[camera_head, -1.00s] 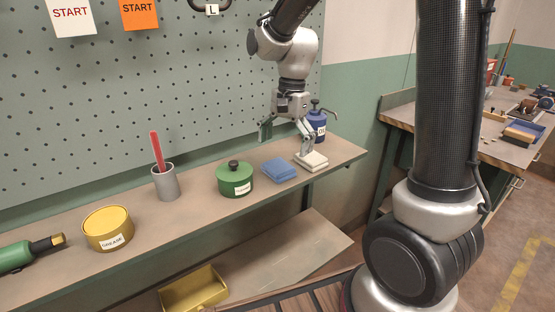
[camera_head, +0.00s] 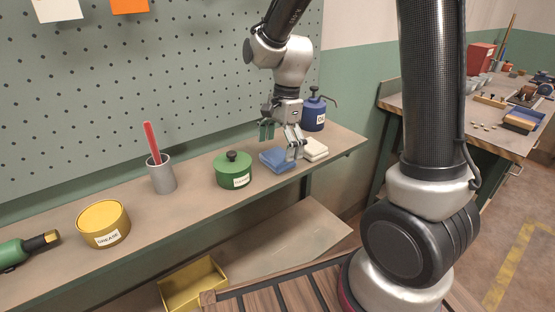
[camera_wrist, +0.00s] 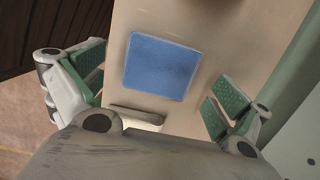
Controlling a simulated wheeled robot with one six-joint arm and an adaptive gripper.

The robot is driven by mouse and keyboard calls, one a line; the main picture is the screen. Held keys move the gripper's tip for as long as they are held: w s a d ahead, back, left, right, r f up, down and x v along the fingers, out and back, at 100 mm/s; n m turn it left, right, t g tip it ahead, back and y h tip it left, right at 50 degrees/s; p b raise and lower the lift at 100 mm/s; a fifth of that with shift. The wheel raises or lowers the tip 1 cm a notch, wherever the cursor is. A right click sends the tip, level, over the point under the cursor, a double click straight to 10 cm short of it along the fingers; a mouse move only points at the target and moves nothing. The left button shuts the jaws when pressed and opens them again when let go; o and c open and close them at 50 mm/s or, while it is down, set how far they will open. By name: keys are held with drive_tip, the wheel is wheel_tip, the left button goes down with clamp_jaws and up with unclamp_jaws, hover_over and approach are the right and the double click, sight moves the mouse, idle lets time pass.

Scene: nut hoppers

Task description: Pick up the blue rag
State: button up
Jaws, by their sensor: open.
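The blue rag (camera_head: 276,161) lies folded on the shelf, between the green tin and a cream folded cloth. It also shows in the wrist view (camera_wrist: 160,66) as a flat blue square between my fingers, a little beyond them. My gripper (camera_head: 279,142) is open and empty above the rag, pointing down. In the wrist view its green-padded fingers (camera_wrist: 155,95) stand wide apart on either side of the rag. One finger hides part of the rag's right side in the head view.
The cream cloth (camera_head: 314,149) lies close to the rag's right. A green tin (camera_head: 233,171) stands to the left and a blue pump can (camera_head: 314,111) behind. A grey cup (camera_head: 161,175) and yellow grease tin (camera_head: 103,224) stand farther left. A pegboard (camera_head: 130,80) rises behind the shelf.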

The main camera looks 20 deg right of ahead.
wheel_tip(320, 180, down, 2)
drive_tip(key=shift+a, duration=0.15)
drive_tip(key=c, duration=1)
drive_tip(key=shift+r, duration=0.1)
